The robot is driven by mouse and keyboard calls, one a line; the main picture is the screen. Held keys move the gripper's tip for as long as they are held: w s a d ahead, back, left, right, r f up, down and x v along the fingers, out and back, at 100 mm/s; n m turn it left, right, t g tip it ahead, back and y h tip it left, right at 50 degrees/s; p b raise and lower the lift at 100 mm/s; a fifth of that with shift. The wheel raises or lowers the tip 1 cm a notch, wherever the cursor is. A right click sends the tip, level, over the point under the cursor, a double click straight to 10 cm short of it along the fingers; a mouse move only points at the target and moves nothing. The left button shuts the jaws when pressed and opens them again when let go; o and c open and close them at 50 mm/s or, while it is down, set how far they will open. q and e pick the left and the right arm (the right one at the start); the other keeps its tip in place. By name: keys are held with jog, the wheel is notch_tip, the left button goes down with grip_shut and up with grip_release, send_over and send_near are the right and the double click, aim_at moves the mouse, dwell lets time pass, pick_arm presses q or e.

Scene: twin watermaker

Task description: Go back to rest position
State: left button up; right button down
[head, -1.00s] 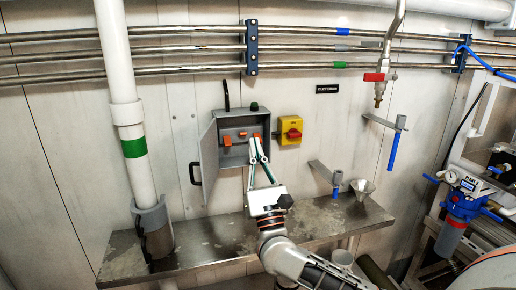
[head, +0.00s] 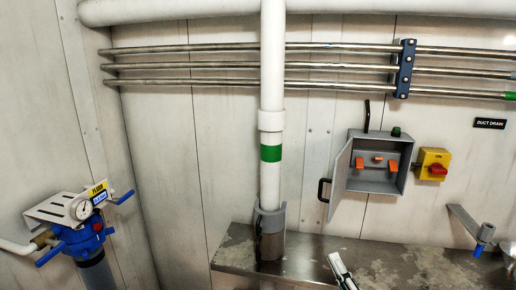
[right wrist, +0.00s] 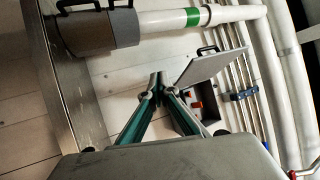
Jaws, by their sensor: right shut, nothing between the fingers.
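My right gripper (head: 336,258) shows at the bottom edge of the head view, in front of the steel shelf. It is below the open grey switch box and apart from it. In the right wrist view its two fingers (right wrist: 157,76) meet at the tips, with nothing between them. The grey box (head: 378,183) has its door (head: 340,183) swung open to the left and orange levers inside. The box also shows in the right wrist view (right wrist: 192,118), behind the fingers. Most of my right arm is out of the head view. My left gripper is not in view.
A steel shelf (head: 235,258) runs along the wall. A white pipe (head: 272,100) with a green band stands on its left part. A yellow switch with a red knob (head: 437,169) is right of the box. A blue filter unit (head: 82,238) stands far left.

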jog(key=s+a+f+n+g, duration=0.1)
jog(key=s+f+n+g, duration=0.3)
jog(key=f, duration=0.5)
jog(key=s+a+f+n+g, duration=0.1)
jog(key=s+f+n, duration=0.2)
jog(key=f+n, duration=0.4)
jog(key=s+d+f+n+g+h, duration=0.2)
jog(key=s+f+n, duration=0.1)
jog(key=s+f, duration=0.3)
jog(key=s+d+f+n+g+h, duration=0.2)
jog(key=s+f, duration=0.5)
jog(key=f, duration=0.4)
jog(key=shift+n+g, duration=0.8)
jog(key=shift+n, duration=0.1)
jog(key=shift+r, duration=0.1)
